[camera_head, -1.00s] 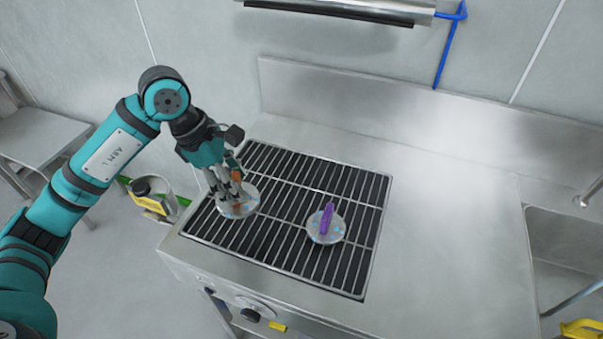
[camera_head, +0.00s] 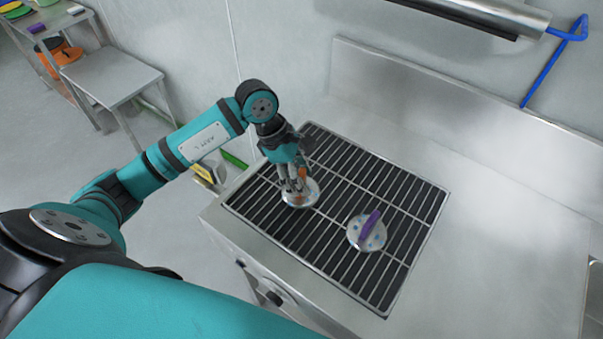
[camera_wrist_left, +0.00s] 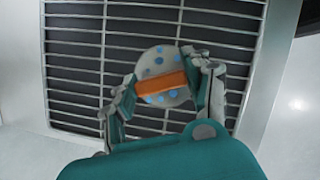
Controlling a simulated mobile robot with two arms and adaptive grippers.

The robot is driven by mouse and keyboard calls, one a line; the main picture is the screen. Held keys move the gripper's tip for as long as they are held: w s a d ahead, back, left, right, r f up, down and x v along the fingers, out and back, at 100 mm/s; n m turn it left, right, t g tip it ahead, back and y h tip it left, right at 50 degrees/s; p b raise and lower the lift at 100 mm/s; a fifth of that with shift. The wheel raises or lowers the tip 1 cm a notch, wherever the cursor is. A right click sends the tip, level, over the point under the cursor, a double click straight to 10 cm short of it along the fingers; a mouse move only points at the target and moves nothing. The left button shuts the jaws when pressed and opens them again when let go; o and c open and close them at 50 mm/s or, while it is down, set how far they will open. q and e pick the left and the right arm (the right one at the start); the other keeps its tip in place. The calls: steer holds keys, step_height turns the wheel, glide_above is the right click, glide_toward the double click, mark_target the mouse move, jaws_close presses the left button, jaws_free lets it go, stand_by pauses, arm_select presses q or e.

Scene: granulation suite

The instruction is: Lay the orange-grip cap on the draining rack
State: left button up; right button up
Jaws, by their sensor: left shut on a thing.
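The orange-grip cap (camera_head: 291,198) is a round metal disc with blue spots and an orange bar handle. It is at the left part of the draining rack (camera_head: 330,150), a dark grid of metal bars set in the steel counter. My left gripper (camera_head: 297,186) is over the cap, shut on its orange grip. The left wrist view shows the orange grip (camera_wrist_left: 162,81) between the two fingers, with the disc below it. The disc is at or just above the bars; I cannot tell if it touches them. My right gripper is not in view.
A second round cap with a purple grip (camera_head: 369,228) lies on the rack, right of the held cap. Rack bars around both are bare. A steel backsplash (camera_head: 430,105) rises behind. A side table (camera_head: 110,82) stands at the far left.

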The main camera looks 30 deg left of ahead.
arm_select(q)
steer(key=shift+f, duration=0.3)
steer(key=o, duration=1.4)
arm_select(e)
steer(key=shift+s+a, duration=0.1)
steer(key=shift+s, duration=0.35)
arm_select(q)
steer(key=shift+r, duration=0.2)
steer(key=shift+b+v, duration=1.3)
steer(key=shift+v, duration=4.6)
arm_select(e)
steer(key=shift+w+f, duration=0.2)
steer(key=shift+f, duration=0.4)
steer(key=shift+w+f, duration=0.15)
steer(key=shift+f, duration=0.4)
